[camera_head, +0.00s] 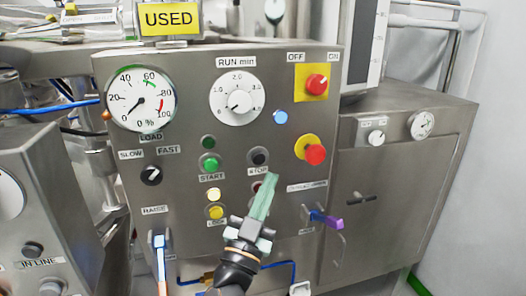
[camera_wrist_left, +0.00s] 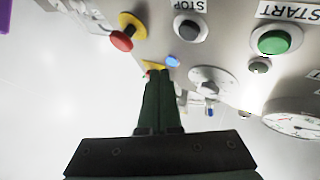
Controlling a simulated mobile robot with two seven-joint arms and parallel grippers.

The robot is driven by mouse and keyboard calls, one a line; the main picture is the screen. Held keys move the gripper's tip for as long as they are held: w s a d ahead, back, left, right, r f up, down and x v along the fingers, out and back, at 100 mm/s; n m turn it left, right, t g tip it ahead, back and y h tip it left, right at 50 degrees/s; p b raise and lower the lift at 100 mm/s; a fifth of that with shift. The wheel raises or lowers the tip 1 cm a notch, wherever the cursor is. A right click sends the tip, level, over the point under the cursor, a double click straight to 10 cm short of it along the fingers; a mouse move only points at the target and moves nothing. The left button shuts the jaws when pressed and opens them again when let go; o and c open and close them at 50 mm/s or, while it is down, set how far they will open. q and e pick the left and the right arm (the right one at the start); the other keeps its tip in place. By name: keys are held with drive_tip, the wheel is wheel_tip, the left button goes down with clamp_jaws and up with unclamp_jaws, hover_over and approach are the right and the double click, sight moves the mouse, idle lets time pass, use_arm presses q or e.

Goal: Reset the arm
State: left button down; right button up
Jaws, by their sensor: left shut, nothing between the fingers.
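My left gripper (camera_head: 272,180) reaches up from the bottom of the head view, in front of the steel control panel (camera_head: 185,110). Its green fingers are together with nothing between them, and the tips are just below the black STOP button (camera_head: 258,156). In the left wrist view the shut fingers (camera_wrist_left: 157,72) point toward the panel, which appears upside down. I cannot tell whether the tips touch the panel. The fingers partly hide a dark red button (camera_head: 257,187). My right gripper is not in view.
The panel carries a load gauge (camera_head: 141,98), a RUN dial (camera_head: 237,97), a green START button (camera_head: 210,164) and two red knobs, the lower one (camera_head: 315,154) near my gripper. A grey cabinet (camera_head: 400,180) stands right.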

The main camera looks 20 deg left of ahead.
use_arm(q)
drive_tip(key=s+a+f+n+g+p, duration=0.1)
drive_tip(key=s+f+g, duration=0.15)
drive_tip(key=f, duration=0.85)
drive_tip(key=s+a+f+g+p, duration=0.15)
drive_tip(key=f+g, duration=0.25)
drive_tip(key=f, duration=0.6)
drive_tip(key=s+f+g, duration=0.8)
drive_tip(key=s+f, duration=1.1)
drive_tip(key=f, duration=0.1)
drive_tip(key=shift+s+d+f+h+p, duration=0.2)
drive_tip(key=shift+s+d+h+p, duration=0.15)
drive_tip(key=shift+h, duration=0.05)
drive_tip(key=c, duration=1.6)
unclamp_jaws()
